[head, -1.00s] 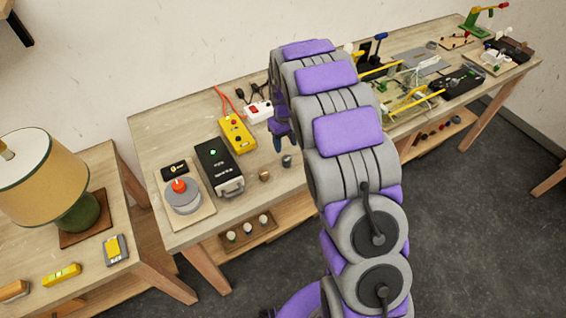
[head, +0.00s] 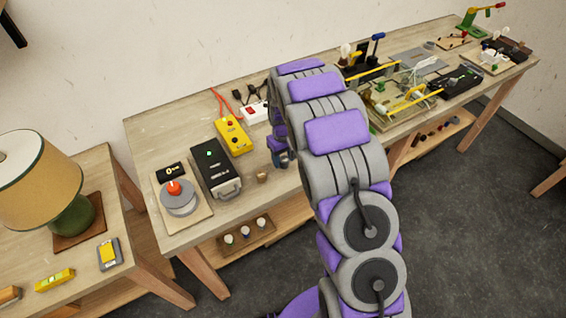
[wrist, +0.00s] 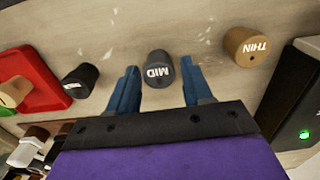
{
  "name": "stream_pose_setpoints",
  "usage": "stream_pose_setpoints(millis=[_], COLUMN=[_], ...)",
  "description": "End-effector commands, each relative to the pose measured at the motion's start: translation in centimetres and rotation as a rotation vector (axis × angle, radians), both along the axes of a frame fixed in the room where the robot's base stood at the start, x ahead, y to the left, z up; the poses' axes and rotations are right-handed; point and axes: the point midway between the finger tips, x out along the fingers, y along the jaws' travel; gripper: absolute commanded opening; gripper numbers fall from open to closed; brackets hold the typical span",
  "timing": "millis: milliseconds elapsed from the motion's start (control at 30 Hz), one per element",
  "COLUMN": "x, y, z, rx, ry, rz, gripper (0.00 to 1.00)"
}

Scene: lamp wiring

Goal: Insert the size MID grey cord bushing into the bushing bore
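The grey bushing marked MID (wrist: 158,66) stands on the bench in the wrist view, between the tips of my gripper's two blue fingers. My gripper (wrist: 159,80) is open, with a gap visible on each side of the bushing. In the head view my gripper (head: 281,157) is low over the bench's front part, and the grey bushing cannot be clearly made out there. A tan bushing marked THIN (wrist: 250,46) stands to the right in the wrist view, and also shows in the head view (head: 262,176). I cannot pick out the bushing bore.
A dark bushing (wrist: 80,80) and a red tray (wrist: 38,75) are left in the wrist view. A black box with a green light (head: 214,165), a yellow box (head: 234,136) and a red-knobbed device (head: 178,196) stand left of my gripper. My arm hides part of the bench.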

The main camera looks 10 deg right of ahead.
Motion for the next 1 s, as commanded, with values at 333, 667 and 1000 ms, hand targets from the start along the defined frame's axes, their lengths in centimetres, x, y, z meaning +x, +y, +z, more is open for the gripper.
stream_pose_setpoints(millis=[333, 667, 1000], x=[0.0, 0.1, 0.1], y=[0.0, 0.0, 0.0], z=[0.0, 0.7, 3.2], rx=[-0.001, 0.0, 0.0], ry=[0.0, -0.002, -0.005], rz=[0.0, 0.0, 0.0], gripper=[0.17, 0.09, 0.09])
